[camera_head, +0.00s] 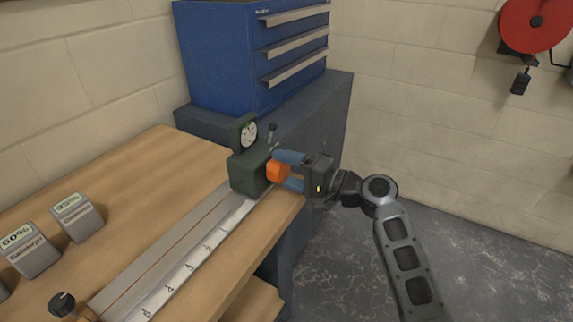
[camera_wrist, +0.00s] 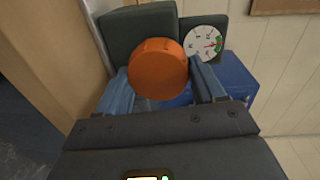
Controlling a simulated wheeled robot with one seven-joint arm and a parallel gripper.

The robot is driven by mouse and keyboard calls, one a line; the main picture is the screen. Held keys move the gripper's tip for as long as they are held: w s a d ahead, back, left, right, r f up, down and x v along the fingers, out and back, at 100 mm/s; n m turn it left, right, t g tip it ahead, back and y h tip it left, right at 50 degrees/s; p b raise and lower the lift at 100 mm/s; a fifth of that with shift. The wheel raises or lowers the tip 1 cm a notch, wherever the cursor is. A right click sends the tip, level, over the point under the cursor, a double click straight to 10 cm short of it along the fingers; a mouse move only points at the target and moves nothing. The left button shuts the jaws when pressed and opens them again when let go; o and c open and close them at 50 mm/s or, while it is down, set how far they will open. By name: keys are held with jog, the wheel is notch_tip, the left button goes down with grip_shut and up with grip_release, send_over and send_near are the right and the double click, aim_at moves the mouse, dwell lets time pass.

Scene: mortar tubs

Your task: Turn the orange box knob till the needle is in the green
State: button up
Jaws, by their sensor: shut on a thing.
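The orange knob (camera_head: 275,171) sits on the side of a dark green box (camera_head: 245,175) at the far end of the bench. My gripper (camera_head: 283,171) is shut on the knob, with one blue finger on each side; the knob also shows large in the wrist view (camera_wrist: 158,69), between the fingers (camera_wrist: 163,84). A round white dial (camera_head: 249,134) stands on top of the box. In the wrist view the dial (camera_wrist: 204,43) has a green patch at its right side and a reddish needle pointing toward it. I cannot tell whether the needle tip lies inside the green.
A scale rail (camera_head: 190,258) with numbers runs along the wooden bench (camera_head: 130,180). Grey labelled blocks (camera_head: 77,217) and a black knob (camera_head: 62,303) are at the left. A blue drawer cabinet (camera_head: 220,60) stands behind. A red reel (camera_head: 535,25) hangs on the wall.

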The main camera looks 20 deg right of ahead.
jog(key=shift+d+m, duration=0.1)
jog(key=shift+m, duration=0.5)
jog(key=shift+p, duration=0.3)
jog(key=o, duration=1)
jog(key=shift+o, duration=0.2)
jog(key=b+v, duration=0.1)
jog(key=v, duration=0.6)
jog(key=shift+s+d, duration=0.2)
jog(key=shift+s, duration=0.15)
jog(key=shift+f, duration=0.1)
